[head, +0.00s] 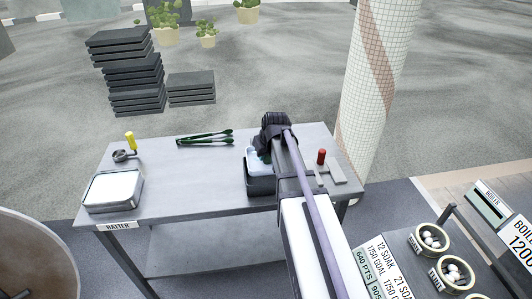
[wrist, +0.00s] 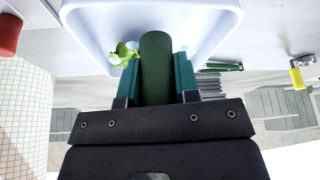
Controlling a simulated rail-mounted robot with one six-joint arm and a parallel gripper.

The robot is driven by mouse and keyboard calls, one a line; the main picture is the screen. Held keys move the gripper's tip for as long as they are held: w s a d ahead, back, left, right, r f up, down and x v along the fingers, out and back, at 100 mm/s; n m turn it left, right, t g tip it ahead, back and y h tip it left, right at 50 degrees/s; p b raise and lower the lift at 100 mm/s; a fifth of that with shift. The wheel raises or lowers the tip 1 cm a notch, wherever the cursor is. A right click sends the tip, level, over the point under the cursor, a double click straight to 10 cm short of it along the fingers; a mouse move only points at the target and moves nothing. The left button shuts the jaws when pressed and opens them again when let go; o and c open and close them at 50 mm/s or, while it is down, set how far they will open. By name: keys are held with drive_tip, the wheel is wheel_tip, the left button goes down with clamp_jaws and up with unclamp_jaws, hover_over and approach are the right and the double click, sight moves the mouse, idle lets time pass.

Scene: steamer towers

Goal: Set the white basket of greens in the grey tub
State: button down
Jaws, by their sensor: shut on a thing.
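The white basket (head: 257,167) shows pale and partly hidden under my arm, at the top opening of the dark grey tub (head: 260,187). I cannot tell whether it rests inside or hangs just above. In the wrist view the white basket (wrist: 95,27) fills the top, with a bright green leaf (wrist: 124,54) inside. My gripper (head: 264,152) points down over the tub. In the wrist view my gripper (wrist: 157,72) is shut on the basket's thick dark green handle, between its teal fingers. The tub is not seen in the wrist view.
The grey table (head: 200,195) has free room left of the tub. Green tongs (head: 206,138) lie behind, a yellow-handled ladle (head: 126,148) and white batter tray (head: 113,190) stand left. A red-handled scraper (head: 321,158) is close on the right, near a tiled pillar (head: 375,80).

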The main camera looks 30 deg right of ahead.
wheel_tip(320, 180, down, 8)
drive_tip(key=b, duration=0.6)
drive_tip(key=shift+r, duration=0.2)
drive_tip(key=shift+f+b, duration=0.5)
drive_tip(key=shift+b, duration=0.2)
drive_tip(key=c, duration=0.8)
unclamp_jaws()
drive_tip(key=shift+r, duration=0.15)
drive_tip(key=p+v, duration=1)
drive_tip(key=v, duration=0.1)
drive_tip(key=shift+f, duration=0.2)
